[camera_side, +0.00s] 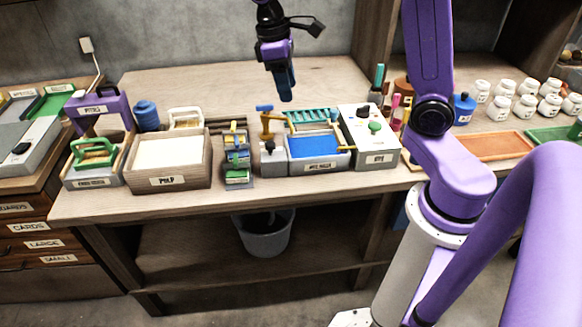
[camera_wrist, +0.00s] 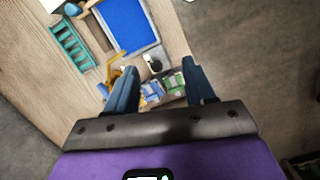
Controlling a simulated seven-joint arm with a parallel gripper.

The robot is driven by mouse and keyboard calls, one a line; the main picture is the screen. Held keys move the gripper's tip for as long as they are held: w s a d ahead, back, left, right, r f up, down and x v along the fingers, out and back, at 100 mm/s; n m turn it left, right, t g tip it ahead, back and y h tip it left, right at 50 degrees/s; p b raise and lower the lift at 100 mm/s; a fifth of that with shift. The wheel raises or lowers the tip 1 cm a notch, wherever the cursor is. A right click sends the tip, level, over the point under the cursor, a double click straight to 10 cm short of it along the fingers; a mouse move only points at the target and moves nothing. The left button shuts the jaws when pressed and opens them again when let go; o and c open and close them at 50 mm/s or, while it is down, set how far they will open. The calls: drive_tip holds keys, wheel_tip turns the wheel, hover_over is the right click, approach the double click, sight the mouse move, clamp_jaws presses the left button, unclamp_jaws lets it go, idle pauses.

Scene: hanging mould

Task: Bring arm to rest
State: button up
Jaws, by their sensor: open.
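My gripper (camera_side: 286,92) hangs in the air above the back middle of the workbench (camera_side: 330,84), pointing down, in the side view. In the wrist view its two blue fingers (camera_wrist: 162,82) are spread apart with nothing between them. Below and beyond them are a blue-surfaced mould tray (camera_wrist: 126,24), a yellow-orange lever part and a rack of small coloured items (camera_wrist: 168,86). The gripper touches none of these.
On the bench stand a wooden pulp box (camera_side: 168,188), a blue-topped mould station (camera_side: 318,144), a grey-white box with a green knob (camera_side: 372,150) and a blue jar (camera_side: 146,116). White jars (camera_side: 526,106) stand at the right. A bucket (camera_side: 264,238) is underneath. The bench's back left is clear.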

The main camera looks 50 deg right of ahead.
drive_tip(key=s+a+f+n+t+y, duration=0.1)
drive_tip(key=s+a+f+n, duration=0.1)
drive_tip(key=s, duration=1)
drive_tip(key=s+a+f+n, duration=0.1)
drive_tip(key=s+a+n, duration=0.3)
drive_tip(key=s, duration=0.8)
drive_tip(key=shift+a+f+n+t+y, duration=0.3)
drive_tip(key=shift+a+f+t+y, duration=0.05)
drive_tip(key=shift+a+t+y, duration=0.05)
